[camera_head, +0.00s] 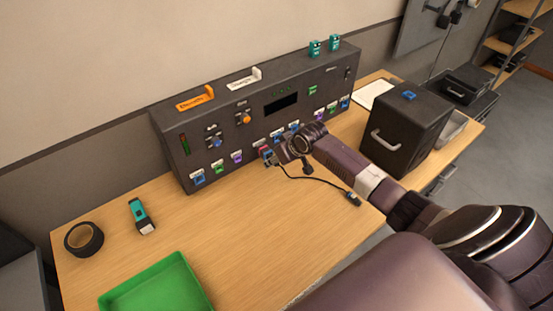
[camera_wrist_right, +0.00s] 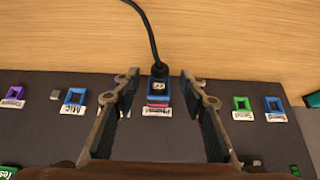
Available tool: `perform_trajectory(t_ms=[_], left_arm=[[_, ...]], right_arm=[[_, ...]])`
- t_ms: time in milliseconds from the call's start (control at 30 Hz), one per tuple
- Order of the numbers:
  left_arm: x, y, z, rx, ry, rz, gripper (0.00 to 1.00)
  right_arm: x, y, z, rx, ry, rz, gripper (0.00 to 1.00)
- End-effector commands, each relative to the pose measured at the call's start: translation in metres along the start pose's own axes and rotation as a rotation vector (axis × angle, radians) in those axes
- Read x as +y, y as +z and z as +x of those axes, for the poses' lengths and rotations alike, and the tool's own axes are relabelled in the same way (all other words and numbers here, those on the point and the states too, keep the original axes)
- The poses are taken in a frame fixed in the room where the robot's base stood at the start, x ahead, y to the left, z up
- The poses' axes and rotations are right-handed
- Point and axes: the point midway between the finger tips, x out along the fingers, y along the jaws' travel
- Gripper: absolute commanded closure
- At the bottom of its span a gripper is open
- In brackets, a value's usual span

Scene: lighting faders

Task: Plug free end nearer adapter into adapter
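A thin black cable (camera_head: 324,181) runs from the console front at my right gripper onto the table. One end, a dark plug (camera_head: 353,198), lies loose on the wood. In the right wrist view, the cable's other visible end, a black plug (camera_wrist_right: 159,71), sits at a blue-framed socket with a red part (camera_wrist_right: 157,101). I cannot tell whether it is fully seated. My right gripper (camera_head: 280,157) is at the console front. Its fingers (camera_wrist_right: 158,88) are apart, one on each side of that plug, with gaps. I cannot tell which part is the adapter. My left gripper is not in view.
The black console (camera_head: 170,130) has several coloured sockets and two teal items (camera_head: 315,48) on top. A black case (camera_head: 405,130) stands right. A tape roll (camera_head: 84,239), a teal device (camera_head: 141,216) and a green tray (camera_head: 155,285) are left.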

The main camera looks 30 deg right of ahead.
Motion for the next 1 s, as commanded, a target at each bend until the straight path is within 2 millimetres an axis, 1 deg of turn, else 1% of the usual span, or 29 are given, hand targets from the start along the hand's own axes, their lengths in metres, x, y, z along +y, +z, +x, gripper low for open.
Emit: perform_trajectory(t_ms=[167, 267, 600, 733, 900, 1000], left_arm=[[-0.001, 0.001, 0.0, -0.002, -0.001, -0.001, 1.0], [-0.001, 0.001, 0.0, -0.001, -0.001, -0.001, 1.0], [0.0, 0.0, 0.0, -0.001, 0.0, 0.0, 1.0], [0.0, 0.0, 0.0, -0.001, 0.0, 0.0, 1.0], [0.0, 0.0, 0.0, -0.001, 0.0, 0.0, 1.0], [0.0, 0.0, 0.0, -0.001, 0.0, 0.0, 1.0]], right_arm=[[0.001, 0.001, -0.007, -0.001, 0.001, -0.001, 0.61], [0.001, 0.0, -0.019, 0.0, 0.001, -0.001, 0.61], [0.001, 0.0, -0.084, 0.0, 0.002, -0.004, 0.61], [0.001, -0.001, -0.103, 0.0, 0.001, -0.002, 0.61], [0.0, -0.001, -0.117, -0.001, 0.0, -0.001, 0.61], [-0.001, -0.001, -0.119, -0.001, -0.001, 0.0, 0.61]])
